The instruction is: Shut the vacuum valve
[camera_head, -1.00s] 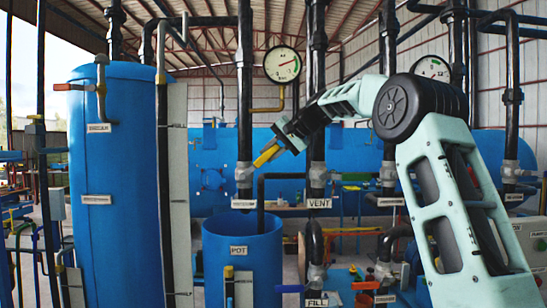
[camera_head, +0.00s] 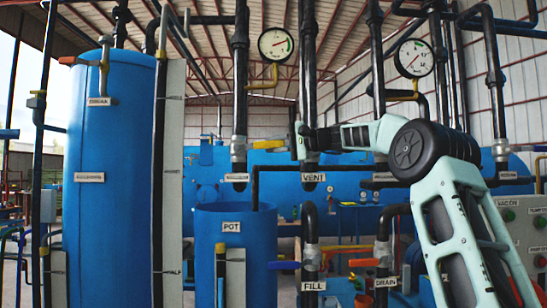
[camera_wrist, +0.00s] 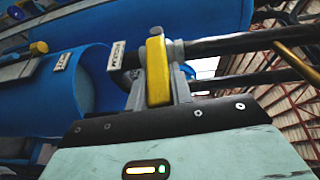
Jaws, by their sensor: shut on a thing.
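The vacuum valve (camera_head: 239,150) sits on a black vertical pipe, just above a small white label (camera_head: 236,177). Its yellow lever (camera_head: 268,144) points out to the right, roughly level and across the pipe. My gripper (camera_head: 286,146) comes in from the right and is shut on the outer end of the lever. In the wrist view the yellow lever (camera_wrist: 158,72) stands between the two grey fingers (camera_wrist: 160,85), with the label (camera_wrist: 115,56) to its left. The fingers are small in the head view, so their contact shows better in the wrist view.
The vent pipe with its VENT label (camera_head: 313,177) stands close beside my gripper. A blue pot (camera_head: 232,250) is below the valve. A tall blue tank (camera_head: 108,170) is at the left. A round gauge (camera_head: 275,44) hangs above. A red lever (camera_head: 363,263) is lower right.

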